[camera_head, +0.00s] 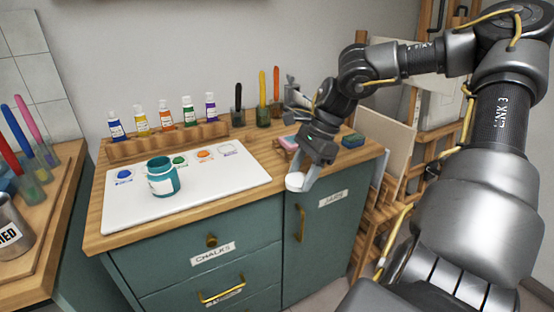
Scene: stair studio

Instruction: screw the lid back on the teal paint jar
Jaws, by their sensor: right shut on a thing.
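The teal paint jar (162,177) stands upright and open on the white board (225,187), with a pale label on its side. My right gripper (304,179) is shut on a white round lid (296,181). It holds the lid near the front right edge of the counter, to the right of the jar and apart from it. My left gripper is not in view.
Several small paint tubes stand in a wooden rack (168,142) behind the board. Jars with brushes (263,113) stand at the back. A pink block (289,142) is behind my gripper. Another worktop (35,235) with markers is at the left.

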